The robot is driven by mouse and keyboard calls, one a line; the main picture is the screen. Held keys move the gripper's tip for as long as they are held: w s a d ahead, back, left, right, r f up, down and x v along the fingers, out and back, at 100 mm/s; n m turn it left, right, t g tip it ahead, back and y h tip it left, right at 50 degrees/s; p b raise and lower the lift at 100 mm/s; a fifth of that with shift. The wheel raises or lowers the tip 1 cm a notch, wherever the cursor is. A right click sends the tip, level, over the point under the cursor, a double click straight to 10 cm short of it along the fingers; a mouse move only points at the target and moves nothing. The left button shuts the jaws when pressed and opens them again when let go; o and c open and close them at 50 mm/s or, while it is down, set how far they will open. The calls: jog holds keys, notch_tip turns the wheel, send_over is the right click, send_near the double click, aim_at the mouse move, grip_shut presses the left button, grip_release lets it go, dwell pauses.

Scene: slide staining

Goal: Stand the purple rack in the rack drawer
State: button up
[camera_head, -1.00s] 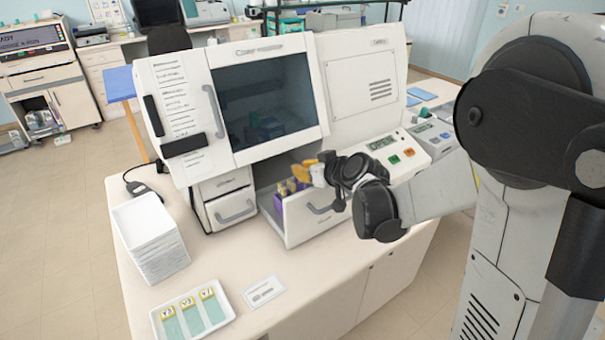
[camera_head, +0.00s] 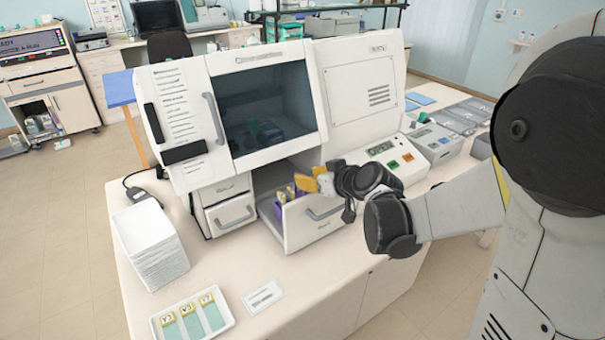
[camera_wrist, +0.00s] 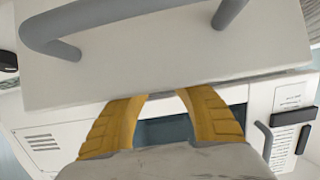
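The purple rack (camera_head: 279,209), with yellow-topped slides in it, is inside the open rack drawer (camera_head: 316,224) of the white stainer, near the drawer's left side. It looks upright, but the drawer front hides its lower part. My gripper (camera_head: 311,184) has yellow fingers and is above the drawer's front edge, to the right of the rack and apart from it. In the wrist view my gripper (camera_wrist: 160,94) shows its fingers spread with nothing between them, and the drawer's front panel (camera_wrist: 165,55) with its grey handle fills the upper part. The rack does not show there.
A shut drawer (camera_head: 231,212) is left of the open one. A stack of white trays (camera_head: 150,245) and a tray with slides (camera_head: 193,318) stand on the bench. A control panel (camera_head: 395,160) is to the right. The front bench is mostly clear.

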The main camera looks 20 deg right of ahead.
jog(key=p+v, duration=0.1)
jog(key=v, duration=0.7)
jog(key=shift+p, duration=0.35)
jog(key=s+a+m+g+h, duration=0.3)
jog(key=s+g, duration=0.1)
jog(key=s, duration=1.6)
jog(key=shift+a+r+g+h, duration=0.2)
jog(key=shift+r+g+h, duration=0.1)
jog(key=shift+h, duration=0.1)
jog(key=shift+c, duration=0.4)
